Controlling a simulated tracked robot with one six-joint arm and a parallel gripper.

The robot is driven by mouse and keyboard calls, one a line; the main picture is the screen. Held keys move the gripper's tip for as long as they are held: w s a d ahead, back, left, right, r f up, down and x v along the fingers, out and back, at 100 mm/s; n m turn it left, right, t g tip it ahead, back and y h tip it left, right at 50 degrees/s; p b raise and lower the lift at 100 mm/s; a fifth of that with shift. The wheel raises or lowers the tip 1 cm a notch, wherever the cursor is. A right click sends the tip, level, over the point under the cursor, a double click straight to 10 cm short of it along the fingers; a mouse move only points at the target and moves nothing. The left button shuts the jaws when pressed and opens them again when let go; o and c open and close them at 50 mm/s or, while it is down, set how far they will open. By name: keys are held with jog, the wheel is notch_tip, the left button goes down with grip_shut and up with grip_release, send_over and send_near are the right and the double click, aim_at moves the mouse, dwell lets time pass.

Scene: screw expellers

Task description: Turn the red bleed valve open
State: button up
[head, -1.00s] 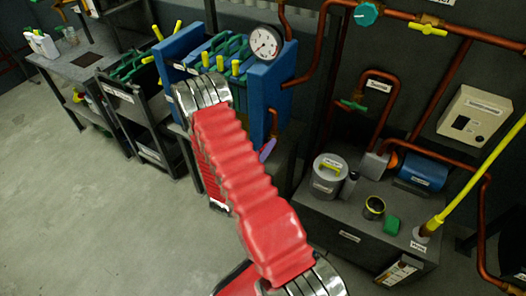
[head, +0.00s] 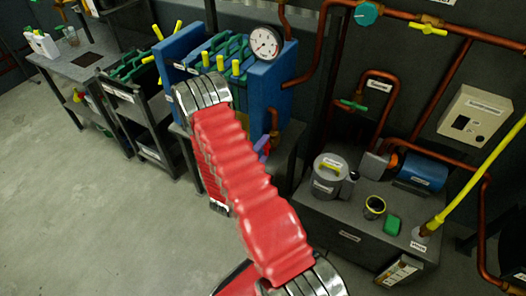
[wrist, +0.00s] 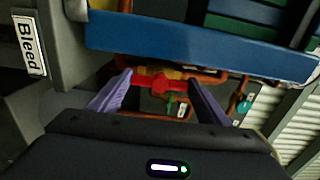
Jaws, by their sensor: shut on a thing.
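The red bleed valve handle (wrist: 160,82) sits between the two purple fingers of my gripper (wrist: 157,96) in the wrist view. The fingers are shut on it, near its two ends. It is on copper and brass pipework under a blue beam. A white "Bleed" label (wrist: 29,46) is at the upper left. In the head view my gripper (head: 263,146) shows only as a bit of purple by the blue filter press. My red arm hides most of it, and the red handle cannot be made out there.
The blue press end block (head: 272,88) with a round gauge (head: 265,43) stands close to my gripper. Copper pipes (head: 470,38) run along the wall at right. A dark bench (head: 300,215) holds a grey can (head: 330,174). The grey floor (head: 90,220) at left is clear.

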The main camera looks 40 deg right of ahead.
jog(key=shift+f, duration=0.15)
jog(key=o, duration=1.1)
jog(key=shift+c, duration=0.2)
jog(key=shift+a, duration=0.15)
jog(key=v, duration=1.3)
jog(key=shift+a, duration=0.25)
